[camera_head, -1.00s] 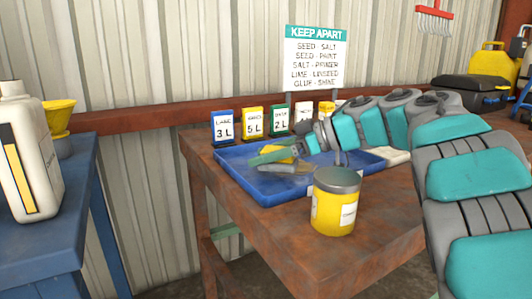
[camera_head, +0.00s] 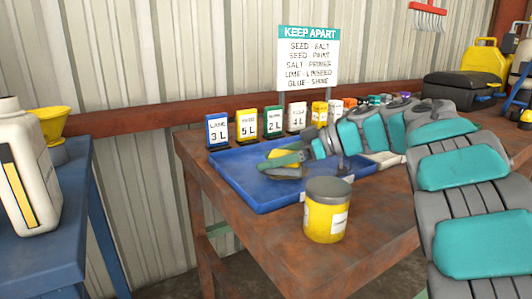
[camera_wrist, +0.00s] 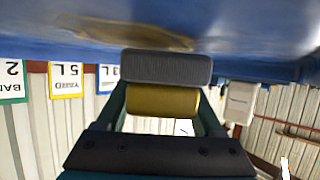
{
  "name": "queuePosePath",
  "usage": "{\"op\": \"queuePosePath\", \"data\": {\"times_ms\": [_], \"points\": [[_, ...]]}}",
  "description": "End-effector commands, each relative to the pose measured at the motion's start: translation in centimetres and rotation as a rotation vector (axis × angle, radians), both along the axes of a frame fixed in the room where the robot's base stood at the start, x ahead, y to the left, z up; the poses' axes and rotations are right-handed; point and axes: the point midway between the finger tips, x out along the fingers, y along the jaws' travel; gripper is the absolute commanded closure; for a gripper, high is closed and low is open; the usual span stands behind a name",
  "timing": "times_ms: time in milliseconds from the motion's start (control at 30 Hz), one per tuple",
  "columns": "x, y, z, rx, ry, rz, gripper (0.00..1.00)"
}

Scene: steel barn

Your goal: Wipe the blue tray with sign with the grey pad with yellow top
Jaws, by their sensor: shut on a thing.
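The blue tray (camera_head: 250,191) lies on a rusty brown table, with a white and teal "KEEP APART" sign (camera_head: 308,62) standing behind it. My gripper (camera_head: 285,161) is over the tray, shut on the grey pad with yellow top (camera_head: 283,153). In the wrist view the grey pad (camera_wrist: 165,67) lies across the fingertips, its yellow top between the fingers. The tray floor fills the top of that view, with a brownish-yellow smear (camera_wrist: 125,32) close to the pad. I cannot tell whether the pad touches the tray.
A yellow can with a grey lid (camera_head: 326,210) stands in front of the tray. Several number cards (camera_head: 246,124) line the back edge. A blue bench (camera_head: 45,210) with a white jug (camera_head: 25,170) is at left. A black case (camera_head: 463,91) is at right.

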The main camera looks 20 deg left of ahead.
Motion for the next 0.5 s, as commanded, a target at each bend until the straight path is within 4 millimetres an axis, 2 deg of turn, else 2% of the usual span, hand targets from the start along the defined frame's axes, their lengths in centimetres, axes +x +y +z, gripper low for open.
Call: {"op": "queuePosePath", "data": {"times_ms": [167,500], "points": [[0.4,-0.3,-0.1,0.0,-0.001,-0.001,0.86],[2.4,-2.0,-0.4,0.001,0.002,-0.002,0.86]]}}
